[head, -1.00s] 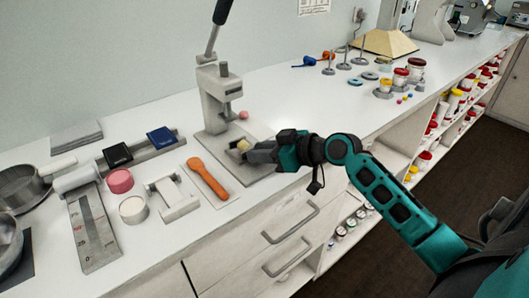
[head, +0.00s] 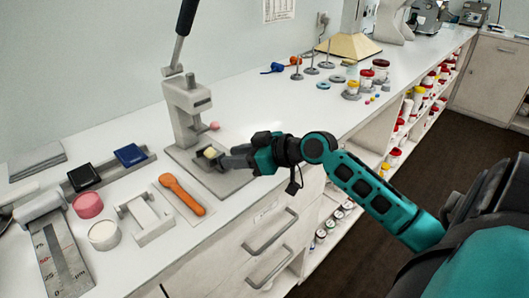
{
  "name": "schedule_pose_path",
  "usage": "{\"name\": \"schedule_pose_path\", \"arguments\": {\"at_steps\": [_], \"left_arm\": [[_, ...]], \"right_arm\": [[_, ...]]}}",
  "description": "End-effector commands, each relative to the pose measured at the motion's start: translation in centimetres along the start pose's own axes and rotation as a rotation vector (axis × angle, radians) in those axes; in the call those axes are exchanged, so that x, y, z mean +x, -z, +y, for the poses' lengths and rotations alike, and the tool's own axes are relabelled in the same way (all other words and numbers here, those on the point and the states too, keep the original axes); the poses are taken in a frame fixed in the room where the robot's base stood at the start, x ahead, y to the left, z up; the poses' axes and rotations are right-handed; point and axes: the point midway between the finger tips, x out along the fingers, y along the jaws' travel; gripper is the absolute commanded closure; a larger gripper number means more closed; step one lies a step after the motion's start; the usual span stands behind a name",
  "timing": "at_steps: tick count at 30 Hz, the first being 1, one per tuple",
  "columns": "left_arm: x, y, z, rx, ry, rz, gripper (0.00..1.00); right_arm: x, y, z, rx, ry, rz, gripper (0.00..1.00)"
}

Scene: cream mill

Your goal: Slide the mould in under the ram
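The mould (head: 209,161) is a small dark grey block with a pale yellow piece on top. It sits on the grey base plate of the hand press, in front of the press column and to its right. The press ram (head: 198,105) is in the grey press head above and behind the mould; the mould shows out in front of it. My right gripper (head: 227,160) reaches in from the right, low over the plate, with its dark fingertips at the mould's right side. Whether the fingers are closed on it is too small to tell. My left gripper is out of view.
The press lever (head: 182,42) stands up above the press. An orange-handled tool (head: 182,195), a small white stand (head: 146,217), and pink (head: 88,205) and white (head: 103,235) pots are to the left. A pink ball (head: 214,126) lies behind the mould. Drawers are below the counter edge.

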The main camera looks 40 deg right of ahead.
Motion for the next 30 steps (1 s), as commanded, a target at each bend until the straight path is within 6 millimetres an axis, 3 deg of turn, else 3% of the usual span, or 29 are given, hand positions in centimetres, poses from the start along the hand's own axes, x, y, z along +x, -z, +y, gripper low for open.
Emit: {"name": "schedule_pose_path", "arguments": {"at_steps": [6, 15, 21, 30], "left_arm": [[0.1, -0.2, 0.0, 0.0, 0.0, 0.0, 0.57], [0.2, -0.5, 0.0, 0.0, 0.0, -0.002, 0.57], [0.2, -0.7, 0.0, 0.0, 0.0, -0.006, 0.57], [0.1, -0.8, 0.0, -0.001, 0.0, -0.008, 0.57]], "right_arm": [[-4.1, -0.3, 0.0, 0.0, -0.001, -0.005, 0.66], [-8.7, -0.1, 0.0, 0.001, -0.001, -0.003, 0.66], [-10.1, -0.1, 0.0, 0.002, 0.0, -0.001, 0.66], [-10.4, 0.0, 0.0, 0.0, 0.0, -0.001, 0.66]]}}
